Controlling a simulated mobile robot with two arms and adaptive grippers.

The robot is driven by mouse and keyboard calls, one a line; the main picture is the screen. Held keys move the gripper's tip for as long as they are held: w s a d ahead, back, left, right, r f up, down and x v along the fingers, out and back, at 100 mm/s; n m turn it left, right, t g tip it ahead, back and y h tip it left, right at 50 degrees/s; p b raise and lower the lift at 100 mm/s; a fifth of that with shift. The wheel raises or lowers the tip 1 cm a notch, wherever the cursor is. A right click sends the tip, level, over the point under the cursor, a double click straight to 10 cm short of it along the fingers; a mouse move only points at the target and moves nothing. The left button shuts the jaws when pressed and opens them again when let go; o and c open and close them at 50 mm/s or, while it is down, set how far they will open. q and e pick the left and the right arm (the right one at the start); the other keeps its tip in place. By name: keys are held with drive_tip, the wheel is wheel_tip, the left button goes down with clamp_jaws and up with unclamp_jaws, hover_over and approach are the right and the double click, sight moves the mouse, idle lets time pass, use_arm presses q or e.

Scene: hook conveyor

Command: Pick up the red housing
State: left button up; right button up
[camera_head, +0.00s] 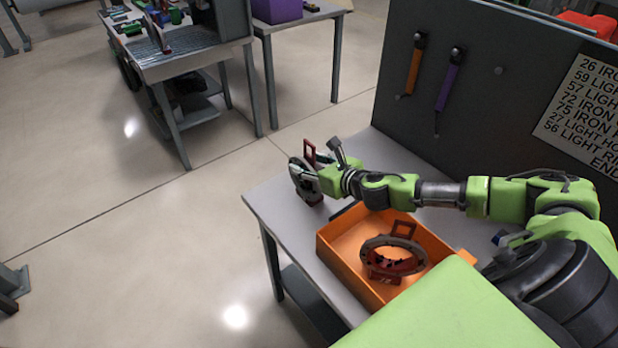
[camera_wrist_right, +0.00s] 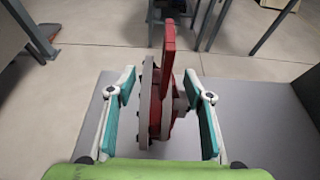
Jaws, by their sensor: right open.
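A red housing with a grey ring-shaped plate (camera_wrist_right: 167,90) stands upright between the fingers of my right gripper (camera_wrist_right: 161,112) in the right wrist view. The gripper is open, with teal pads on both sides of the housing and a visible gap on each side. In the head view the red housing (camera_head: 310,152) shows at the far left corner of the grey table, partly hidden by my right gripper (camera_head: 306,178). A second red housing (camera_head: 396,266) with a dark ring lies in the orange crate. My left gripper is not in view.
The orange crate (camera_head: 338,262) stands on the grey table (camera_head: 262,203), close to my right arm. A dark panel (camera_head: 440,110) with hanging orange and purple tools rises behind. A sign is on its right. Another workbench (camera_head: 180,65) stands farther off across open floor.

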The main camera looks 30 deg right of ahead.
clamp_jaws()
drive_tip(key=shift+w+r, duration=0.15)
drive_tip(key=shift+w, duration=0.1)
